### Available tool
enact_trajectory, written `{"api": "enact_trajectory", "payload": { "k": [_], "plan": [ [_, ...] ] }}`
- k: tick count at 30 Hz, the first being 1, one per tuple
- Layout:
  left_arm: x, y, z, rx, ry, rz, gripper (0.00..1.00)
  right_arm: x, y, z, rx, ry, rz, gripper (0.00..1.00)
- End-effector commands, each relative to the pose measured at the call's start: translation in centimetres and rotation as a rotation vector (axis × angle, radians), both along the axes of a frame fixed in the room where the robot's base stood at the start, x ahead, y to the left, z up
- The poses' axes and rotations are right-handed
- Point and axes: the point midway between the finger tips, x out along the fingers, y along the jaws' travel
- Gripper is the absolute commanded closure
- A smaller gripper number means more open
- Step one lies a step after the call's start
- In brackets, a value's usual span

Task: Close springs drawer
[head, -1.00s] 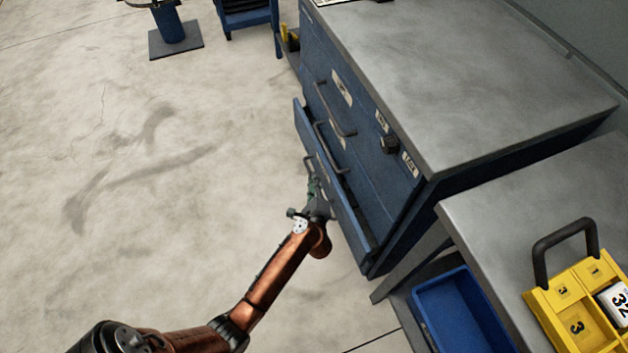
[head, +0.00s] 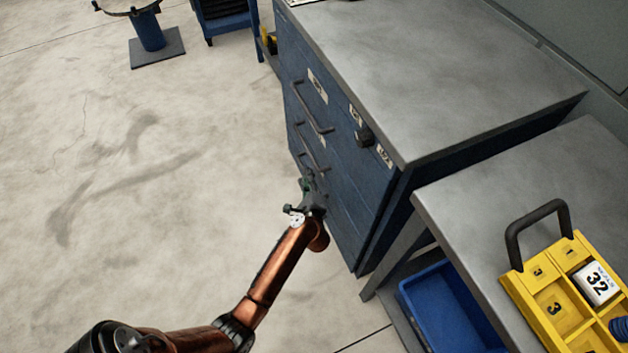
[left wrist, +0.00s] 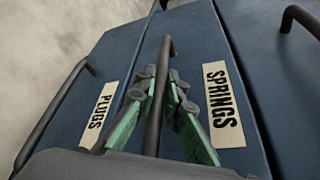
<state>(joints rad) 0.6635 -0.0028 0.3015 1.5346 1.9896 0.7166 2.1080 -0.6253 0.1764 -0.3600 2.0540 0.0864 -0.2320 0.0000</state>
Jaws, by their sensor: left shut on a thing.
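The springs drawer (head: 338,222) is a dark blue front in the blue cabinet. In the head view it looks flush or nearly flush with the fronts above it. In the left wrist view its front (left wrist: 200,40) carries a "SPRINGS" label (left wrist: 222,105) to the right of a dark bar handle (left wrist: 154,125). My left gripper (head: 308,187) is at the cabinet front, and its green fingers (left wrist: 161,88) are shut on this handle, one on each side. In the head view the gripper hides most of that handle. My right gripper is out of view.
The plugs drawer, with its "PLUGS" label (left wrist: 98,105), lies beside the springs drawer. A grey bench (head: 480,210) on the right bears a yellow tray (head: 545,308); a blue bin (head: 455,310) sits below. The floor (head: 150,220) left of the cabinet is clear.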

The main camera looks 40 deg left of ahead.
Motion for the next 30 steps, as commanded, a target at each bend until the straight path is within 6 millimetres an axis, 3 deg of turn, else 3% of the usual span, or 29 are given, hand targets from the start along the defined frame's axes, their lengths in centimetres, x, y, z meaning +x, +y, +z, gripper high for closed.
{"api": "enact_trajectory", "payload": {
  "k": [6,7,10,20,30],
  "plan": [
    [0.4,-0.5,0.2,-0.003,-0.007,-0.013,1.00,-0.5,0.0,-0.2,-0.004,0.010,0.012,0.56],
    [0.4,-0.5,0.2,-0.003,-0.007,-0.013,0.89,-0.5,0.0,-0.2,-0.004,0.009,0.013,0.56],
    [0.4,-0.5,0.3,-0.002,-0.007,-0.012,0.83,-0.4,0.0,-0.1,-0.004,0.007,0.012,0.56],
    [0.2,-0.6,0.2,-0.003,-0.005,-0.010,0.83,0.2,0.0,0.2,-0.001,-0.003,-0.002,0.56],
    [-3.3,-3.7,1.1,-0.006,-0.005,-0.009,0.83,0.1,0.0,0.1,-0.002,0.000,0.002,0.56]
  ]
}}
